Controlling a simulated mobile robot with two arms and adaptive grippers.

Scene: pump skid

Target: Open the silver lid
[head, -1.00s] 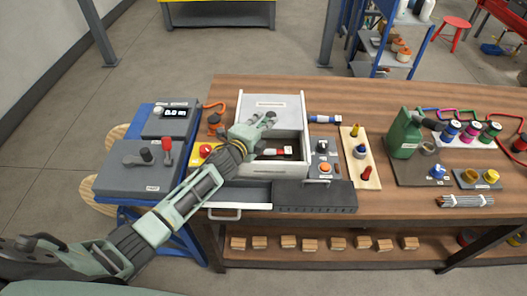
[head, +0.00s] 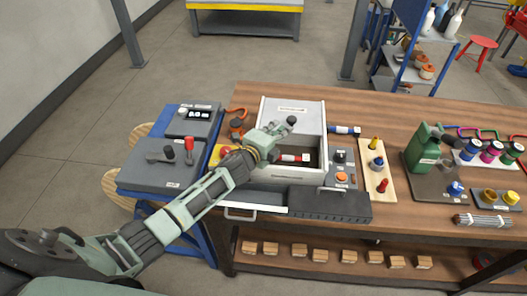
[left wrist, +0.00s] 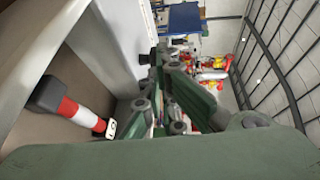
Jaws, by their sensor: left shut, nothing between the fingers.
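The silver lid (head: 291,112) stands raised at the back of a light grey box (head: 277,174), with a small label on its inner face. The box's inside shows, with a red, white and black cylinder (head: 295,158) in it. The cylinder shows large in the left wrist view (left wrist: 75,112). A pale panel, likely the lid, is beside my fingers there (left wrist: 112,40). My left gripper (head: 285,124) is shut and empty, over the box opening in front of the lid; I cannot tell whether it touches the lid. My right gripper is out of view.
An open drawer (head: 240,214) and a dark grey block (head: 330,205) sit at the box's front. A switch panel (head: 343,183) and a wooden peg board (head: 377,192) stand to the right. A grey control box (head: 157,164) is to the left. Bench space behind the peg board is clear.

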